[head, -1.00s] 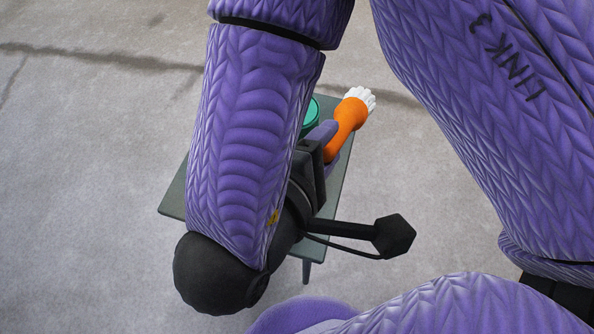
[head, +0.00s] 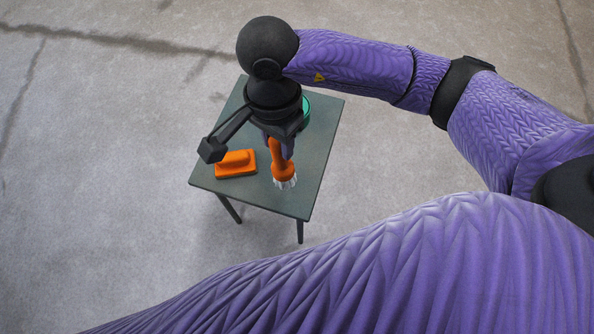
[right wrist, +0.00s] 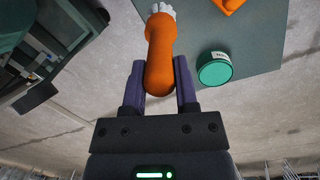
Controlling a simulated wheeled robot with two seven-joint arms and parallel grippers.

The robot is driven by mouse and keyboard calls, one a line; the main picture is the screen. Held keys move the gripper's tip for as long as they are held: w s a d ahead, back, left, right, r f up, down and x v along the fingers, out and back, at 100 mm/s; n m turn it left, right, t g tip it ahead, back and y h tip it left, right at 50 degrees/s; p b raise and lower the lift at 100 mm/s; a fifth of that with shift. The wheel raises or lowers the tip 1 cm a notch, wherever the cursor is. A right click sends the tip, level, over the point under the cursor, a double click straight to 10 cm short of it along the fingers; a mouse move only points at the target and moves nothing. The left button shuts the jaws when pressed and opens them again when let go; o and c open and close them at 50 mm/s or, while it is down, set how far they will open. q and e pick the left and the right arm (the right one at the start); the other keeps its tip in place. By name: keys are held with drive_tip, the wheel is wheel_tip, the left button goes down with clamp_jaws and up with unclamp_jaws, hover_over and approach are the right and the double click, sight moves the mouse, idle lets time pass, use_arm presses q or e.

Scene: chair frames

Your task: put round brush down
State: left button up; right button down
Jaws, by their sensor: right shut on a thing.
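The round brush (head: 283,172) has an orange handle and white bristles. My right gripper (head: 279,148) is shut on its handle above the small table (head: 314,150). In the head view the bristles point down and toward the front of the table; I cannot tell whether they touch the top. In the right wrist view the brush (right wrist: 160,50) lies between the two purple fingers of the right gripper (right wrist: 160,80), bristles pointing away. My left gripper is not in view.
An orange block-shaped brush (head: 236,163) lies on the table, left of the round brush. A green round container (head: 306,112), also in the right wrist view (right wrist: 214,68), stands on the table's right side. The table's front corner is bare.

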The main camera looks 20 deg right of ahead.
wheel_tip(320, 180, down, 10)
drive_tip(key=d+m+t+b, duration=0.1)
drive_tip(key=d+m+b, duration=0.1)
drive_tip(key=b, duration=0.1)
drive_tip(key=shift+w+d+m, duration=0.15)
drive_tip(key=shift+d+m, duration=0.15)
drive_tip(key=shift+d, duration=0.1)
drive_tip(key=shift+c, duration=1.9)
unclamp_jaws()
wheel_tip(320, 180, up, 12)
drive_tip(key=p, duration=0.5)
drive_tip(key=shift+w+d+r+p, duration=0.2)
drive_tip(key=shift+d+p, duration=0.2)
drive_tip(key=shift+d, duration=0.05)
drive_tip(key=shift+y, duration=0.3)
